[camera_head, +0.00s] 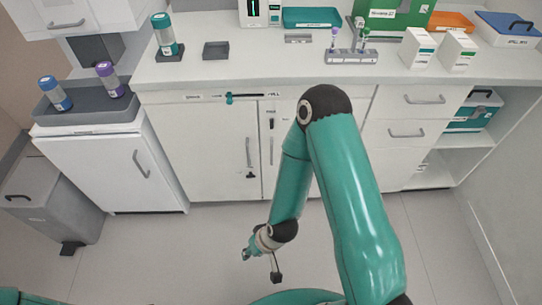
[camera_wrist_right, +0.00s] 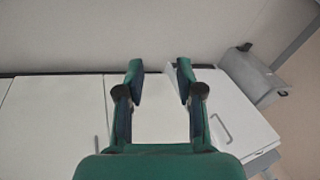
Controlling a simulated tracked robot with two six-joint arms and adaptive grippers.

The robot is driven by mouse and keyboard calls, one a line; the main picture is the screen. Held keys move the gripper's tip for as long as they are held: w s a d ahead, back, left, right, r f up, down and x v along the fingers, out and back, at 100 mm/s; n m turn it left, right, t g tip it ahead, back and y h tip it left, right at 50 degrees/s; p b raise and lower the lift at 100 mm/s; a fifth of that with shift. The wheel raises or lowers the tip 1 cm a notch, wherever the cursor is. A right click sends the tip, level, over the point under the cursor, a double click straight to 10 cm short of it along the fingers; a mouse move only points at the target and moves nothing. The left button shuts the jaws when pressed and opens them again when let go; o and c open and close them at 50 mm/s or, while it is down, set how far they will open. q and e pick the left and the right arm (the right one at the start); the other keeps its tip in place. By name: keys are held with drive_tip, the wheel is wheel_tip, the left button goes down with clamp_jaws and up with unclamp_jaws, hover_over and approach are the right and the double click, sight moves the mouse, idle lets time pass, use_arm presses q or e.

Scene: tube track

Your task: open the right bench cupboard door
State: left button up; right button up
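The right bench cupboard door (camera_head: 284,122) is white and looks closed, flush with the left door (camera_head: 215,140). Its vertical handle (camera_head: 271,150) is by the seam between them. My right arm covers much of this door in the head view. My right gripper (camera_head: 261,262) hangs low in front of the bench, over the floor, apart from the handle. In the right wrist view my right gripper (camera_wrist_right: 160,85) has its fingers spread, with nothing between them. That view looks inverted, and the right door (camera_wrist_right: 50,115) seems to be the left panel. My left gripper is not in view.
A white fridge-like unit (camera_head: 100,170) and a grey bin (camera_head: 55,195) stand left of the cupboard. Drawers (camera_head: 405,103) and an open shelf with a teal box (camera_head: 472,112) are on the right. The floor (camera_head: 190,245) before the doors is clear.

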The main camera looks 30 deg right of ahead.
drive_tip(key=w+d+f+m+t+h+b, duration=0.1)
drive_tip(key=w+d+f+t+h+b, duration=0.25)
drive_tip(key=w+f+b, duration=0.35)
drive_tip(key=w+d+f+m+t+h+b, duration=0.1)
drive_tip(key=w+d+f+t+h+b, duration=0.2)
drive_tip(key=w+b, duration=0.4)
use_arm(q)
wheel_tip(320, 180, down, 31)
drive_tip(key=b, duration=1.4)
drive_tip(key=shift+b, duration=0.3)
use_arm(e)
drive_tip(key=w+d+r+m+t+h, duration=0.1)
drive_tip(key=w+d+h, duration=0.2)
drive_tip(key=w+d, duration=0.3)
drive_tip(key=w+d+r+m+t+h, duration=0.1)
drive_tip(key=w+d+h, duration=0.2)
drive_tip(key=w+d, duration=0.3)
drive_tip(key=w+d+r+m+t+h, duration=0.2)
drive_tip(key=w+d, duration=0.4)
drive_tip(key=d, duration=0.3)
drive_tip(key=shift+w+d+h, duration=0.15)
drive_tip(key=shift+d+h, duration=0.1)
drive_tip(key=shift+h, duration=0.2)
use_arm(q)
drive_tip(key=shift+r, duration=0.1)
use_arm(e)
clamp_jaws()
drive_tip(key=shift+a, duration=0.15)
